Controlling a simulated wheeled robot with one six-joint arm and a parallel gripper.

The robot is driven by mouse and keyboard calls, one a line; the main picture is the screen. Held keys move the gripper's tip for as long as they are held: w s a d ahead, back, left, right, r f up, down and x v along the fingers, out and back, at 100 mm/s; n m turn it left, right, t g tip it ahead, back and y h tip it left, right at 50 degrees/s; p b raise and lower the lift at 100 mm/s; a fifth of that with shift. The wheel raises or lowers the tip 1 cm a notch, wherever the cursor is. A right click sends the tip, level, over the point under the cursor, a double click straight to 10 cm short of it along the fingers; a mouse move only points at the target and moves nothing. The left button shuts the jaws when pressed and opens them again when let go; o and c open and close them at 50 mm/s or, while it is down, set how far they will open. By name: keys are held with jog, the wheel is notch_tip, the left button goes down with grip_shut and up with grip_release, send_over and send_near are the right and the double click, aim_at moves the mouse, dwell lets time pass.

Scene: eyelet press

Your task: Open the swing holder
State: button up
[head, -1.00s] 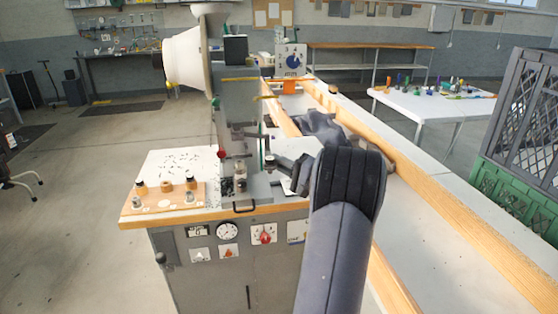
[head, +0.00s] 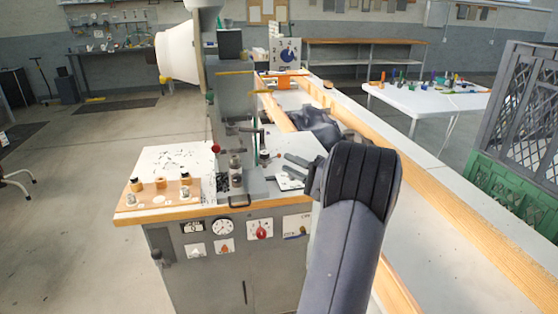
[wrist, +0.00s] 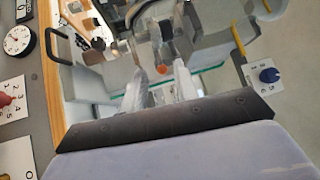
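In the wrist view my gripper (wrist: 159,80) is open, with a clear gap between two pale fingers. I see no contact with the knob. The holder's hinge and exact position are hard to make out.
A wooden board with several small pots (head: 160,190) lies on the press table's left. A red ball knob (head: 215,148) is at the press's left. A dial sign (head: 287,52) stands behind. A wood-edged bench (head: 400,165) runs along the right, near green and grey crates (head: 505,185).

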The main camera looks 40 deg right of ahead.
jog(key=v, duration=0.5)
jog(key=shift+w, duration=0.15)
jog(key=shift+h, duration=0.3)
jog(key=x, duration=1)
jog(key=shift+w+a+f, duration=0.15)
jog(key=shift+w+a, duration=0.15)
jog(key=shift+w, duration=0.05)
jog(key=shift+a+m+b, duration=0.1)
jog(key=shift+m+b, duration=0.2)
jog(key=shift+b, duration=0.3)
jog(key=shift+s+r+p, duration=0.1)
jog(key=shift+r+p, duration=0.25)
jog(key=shift+p, duration=0.25)
